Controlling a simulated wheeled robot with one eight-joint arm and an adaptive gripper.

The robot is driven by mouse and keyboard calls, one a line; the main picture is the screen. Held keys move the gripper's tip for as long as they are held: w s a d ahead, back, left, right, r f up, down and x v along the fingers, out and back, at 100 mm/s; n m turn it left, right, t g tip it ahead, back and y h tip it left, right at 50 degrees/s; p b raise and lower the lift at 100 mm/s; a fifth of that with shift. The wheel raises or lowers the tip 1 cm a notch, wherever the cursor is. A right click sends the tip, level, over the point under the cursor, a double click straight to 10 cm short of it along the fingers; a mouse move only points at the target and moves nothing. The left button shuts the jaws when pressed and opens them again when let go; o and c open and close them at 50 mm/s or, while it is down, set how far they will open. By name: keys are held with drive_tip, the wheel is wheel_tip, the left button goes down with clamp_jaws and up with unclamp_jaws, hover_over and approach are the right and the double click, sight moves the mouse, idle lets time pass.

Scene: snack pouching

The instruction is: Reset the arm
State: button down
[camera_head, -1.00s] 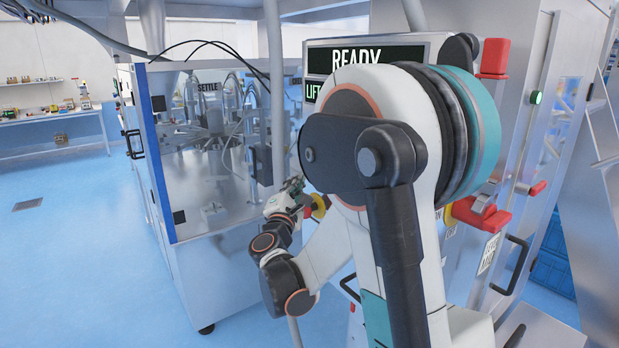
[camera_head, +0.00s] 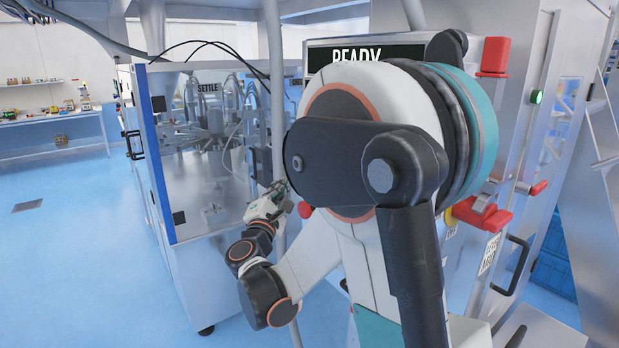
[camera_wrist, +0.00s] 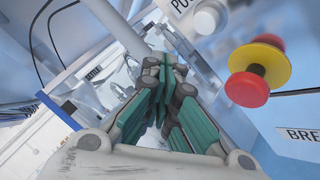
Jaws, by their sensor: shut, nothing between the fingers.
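My gripper (camera_wrist: 165,68) shows in the wrist view with its teal-padded fingers closed together and nothing between them. In the head view my gripper (camera_head: 283,190) is small, at the end of my folded arm, in front of the glass-sided machine (camera_head: 215,150). My arm fills the middle of the head view and hides part of the machine with the READY screen (camera_head: 352,54). In the wrist view a red and yellow push button (camera_wrist: 258,72) stands to the right of the fingers, apart from them.
A grey vertical pole (camera_head: 275,90) stands close to my gripper. Red latches (camera_head: 494,56) and a black handle (camera_head: 510,265) stick out from the machine at right. A bench (camera_head: 50,120) with small items stands far left.

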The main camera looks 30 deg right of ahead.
drive_tip(key=shift+s, duration=0.1)
idle(0.4)
drive_tip(key=s+a+f+m+g+y+b, duration=0.1)
drive_tip(key=s+f+m+g+y, duration=0.2)
drive_tip(key=s+m, duration=0.3)
drive_tip(key=s+f+m+g+y+b, duration=0.2)
drive_tip(key=s+f+m, duration=0.15)
drive_tip(key=s, duration=0.45)
drive_tip(key=s+a+f+m+g+y+b, duration=0.1)
drive_tip(key=s+a+f+m+y, duration=0.2)
drive_tip(key=s+a, duration=0.5)
drive_tip(key=s+a+f+m+g+y+b, duration=0.1)
drive_tip(key=s+a+f+m+y, duration=0.2)
drive_tip(key=s+a+f+y, duration=0.3)
drive_tip(key=s+a+f, duration=0.1)
drive_tip(key=s+a, duration=0.1)
drive_tip(key=s, duration=0.1)
drive_tip(key=shift+a+f+g, duration=0.15)
drive_tip(key=shift+g, duration=0.25)
